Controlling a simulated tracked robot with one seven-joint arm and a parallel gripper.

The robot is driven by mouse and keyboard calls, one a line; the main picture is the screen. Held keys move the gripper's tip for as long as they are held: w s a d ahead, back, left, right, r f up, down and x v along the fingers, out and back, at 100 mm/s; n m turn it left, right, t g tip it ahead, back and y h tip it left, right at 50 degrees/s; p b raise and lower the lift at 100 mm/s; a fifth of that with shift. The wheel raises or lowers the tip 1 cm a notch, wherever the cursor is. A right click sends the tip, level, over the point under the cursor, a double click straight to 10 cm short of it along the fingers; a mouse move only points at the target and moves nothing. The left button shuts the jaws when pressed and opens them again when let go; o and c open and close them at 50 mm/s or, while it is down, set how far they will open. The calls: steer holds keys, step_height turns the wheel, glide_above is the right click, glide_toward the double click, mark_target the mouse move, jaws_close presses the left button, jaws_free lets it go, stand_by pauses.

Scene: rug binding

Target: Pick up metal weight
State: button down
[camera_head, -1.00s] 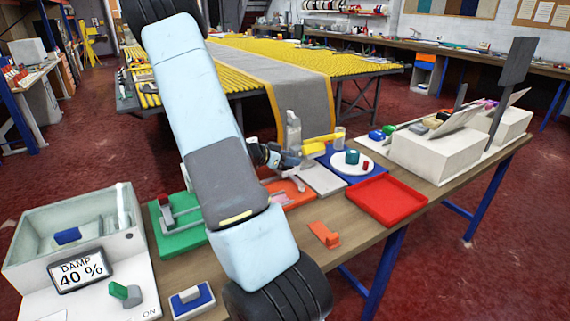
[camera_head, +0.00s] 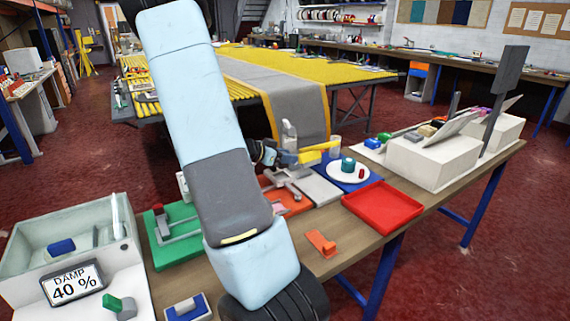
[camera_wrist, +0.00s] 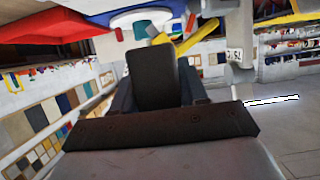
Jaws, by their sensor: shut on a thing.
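In the wrist view a dark, flat-faced block (camera_wrist: 153,78), which looks like the metal weight, stands between the two fingers. My gripper (camera_wrist: 158,92) is shut on it, with a finger along each side. In the head view my gripper (camera_head: 284,158) is beyond my arm, over the bench near the grey and orange plates. The weight is too small and too hidden by the fingers and arm to make out clearly there.
The red tray (camera_head: 382,208) and the white plate (camera_head: 347,172) on a blue mat lie to the right of my gripper. A yellow tool and a pale bottle (camera_head: 289,135) stand close behind it. A green fixture (camera_head: 172,240) lies left of my arm.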

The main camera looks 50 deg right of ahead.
steer(key=s+a+r, duration=0.7)
steer(key=s+a, duration=0.1)
steer(key=shift+s+r, duration=0.2)
steer(key=shift+s, duration=0.1)
